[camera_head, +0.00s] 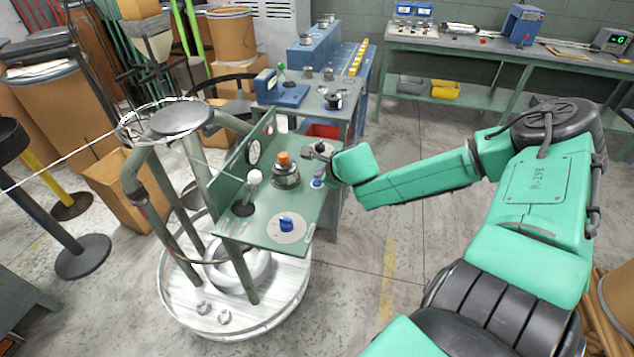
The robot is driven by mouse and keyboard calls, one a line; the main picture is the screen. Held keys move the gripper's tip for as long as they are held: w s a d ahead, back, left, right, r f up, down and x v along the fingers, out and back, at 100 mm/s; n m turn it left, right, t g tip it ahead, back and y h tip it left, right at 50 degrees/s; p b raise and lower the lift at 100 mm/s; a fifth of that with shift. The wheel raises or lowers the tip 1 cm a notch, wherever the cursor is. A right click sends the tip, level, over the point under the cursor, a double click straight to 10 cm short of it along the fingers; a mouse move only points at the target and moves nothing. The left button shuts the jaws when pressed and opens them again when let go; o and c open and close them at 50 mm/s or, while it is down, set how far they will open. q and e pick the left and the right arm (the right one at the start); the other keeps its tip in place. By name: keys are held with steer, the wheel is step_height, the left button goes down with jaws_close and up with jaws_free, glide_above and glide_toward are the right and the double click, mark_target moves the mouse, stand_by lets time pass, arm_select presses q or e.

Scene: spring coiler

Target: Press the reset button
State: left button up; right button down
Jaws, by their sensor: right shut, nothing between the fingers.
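A green control panel (262,232) stands on the coiler frame and carries several controls. A blue knob on a pale round plate (287,225) is near its front edge. An orange-topped dark cylinder (285,168) sits at its middle, and a white-ball lever (251,187) is to the left. A small blue-topped control (318,178) is at the right edge. I cannot tell from any label which one is the reset button. My right gripper (320,151) is shut and empty over the panel's far right corner. It hides part of what lies below it. My left gripper is not in view.
A green upright plate with round gauges (253,152) rises along the panel's left side. A round white base (180,312) carries the frame. A workbench (345,88) with blue devices stands behind. Floor to the panel's right is clear beneath my right arm.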

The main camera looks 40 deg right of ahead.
steer(key=shift+f+b, duration=0.4)
steer(key=shift+f+b, duration=0.4)
stand_by(0.4)
stand_by(0.4)
steer(key=shift+r+p, duration=0.8)
step_height(320, 180, up, 5)
steer(key=p, duration=0.4)
steer(key=shift+p, duration=0.4)
